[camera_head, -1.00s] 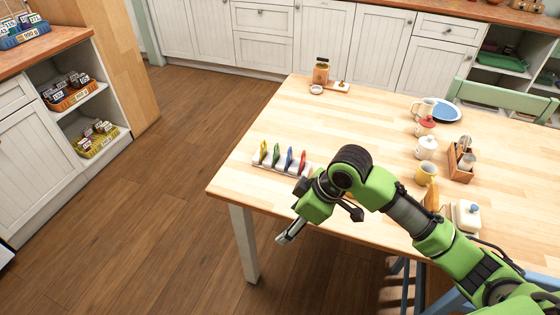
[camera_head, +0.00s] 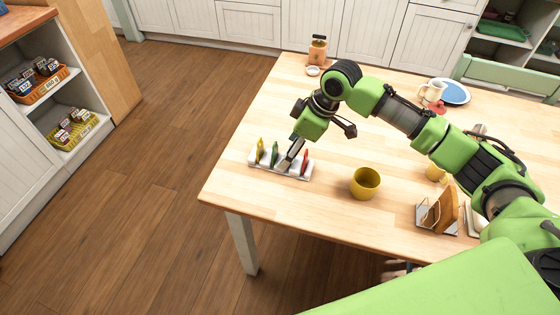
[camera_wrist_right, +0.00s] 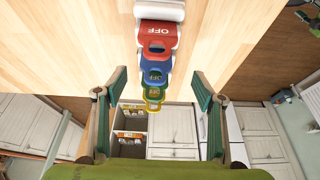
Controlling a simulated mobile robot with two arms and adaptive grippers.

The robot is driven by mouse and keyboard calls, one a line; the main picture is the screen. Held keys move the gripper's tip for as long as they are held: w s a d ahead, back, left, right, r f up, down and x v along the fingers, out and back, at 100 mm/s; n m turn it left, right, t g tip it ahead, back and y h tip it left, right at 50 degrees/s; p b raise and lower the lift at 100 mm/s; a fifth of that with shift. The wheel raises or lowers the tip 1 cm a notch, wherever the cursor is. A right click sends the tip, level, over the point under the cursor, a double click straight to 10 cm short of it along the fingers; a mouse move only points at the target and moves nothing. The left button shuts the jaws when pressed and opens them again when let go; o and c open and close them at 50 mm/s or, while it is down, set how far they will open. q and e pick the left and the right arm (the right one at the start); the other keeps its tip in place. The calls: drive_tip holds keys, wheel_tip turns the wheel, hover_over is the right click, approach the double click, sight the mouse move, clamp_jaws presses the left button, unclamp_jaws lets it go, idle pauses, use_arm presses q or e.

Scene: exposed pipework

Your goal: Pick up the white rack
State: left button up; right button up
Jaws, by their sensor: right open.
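The white rack (camera_head: 266,167) stands near the table's left edge in the head view. It holds upright coloured tags: yellow (camera_head: 260,150), green (camera_head: 274,154) and red (camera_head: 304,161). My right gripper (camera_head: 288,160) is over the rack's middle and hides the blue tag there. In the right wrist view, the white rack end (camera_wrist_right: 160,10) is at the top, with the red (camera_wrist_right: 157,35), blue (camera_wrist_right: 155,70), green and yellow tags in a line below. My right gripper's fingers (camera_wrist_right: 160,88) are apart, one on each side of the row, with nothing clamped. My left gripper is not in view.
A yellow cup (camera_head: 365,183) stands right of the rack. A wooden holder (camera_head: 440,213) is further right. A jar (camera_head: 317,50) stands at the table's back edge. Mugs and a blue plate (camera_head: 453,93) are at the back right. Floor lies left of the table.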

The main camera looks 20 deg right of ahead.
sight(282, 156)
drive_tip(key=shift+x, duration=1.05)
drive_tip(key=x, duration=0.3)
drive_tip(key=shift+w+f, duration=0.15)
drive_tip(key=shift+w, duration=0.25)
drive_tip(key=c, duration=1.4)
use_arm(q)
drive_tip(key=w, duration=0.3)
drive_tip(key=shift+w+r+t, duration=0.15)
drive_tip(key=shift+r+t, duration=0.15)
use_arm(e)
drive_tip(key=shift+c, duration=0.2)
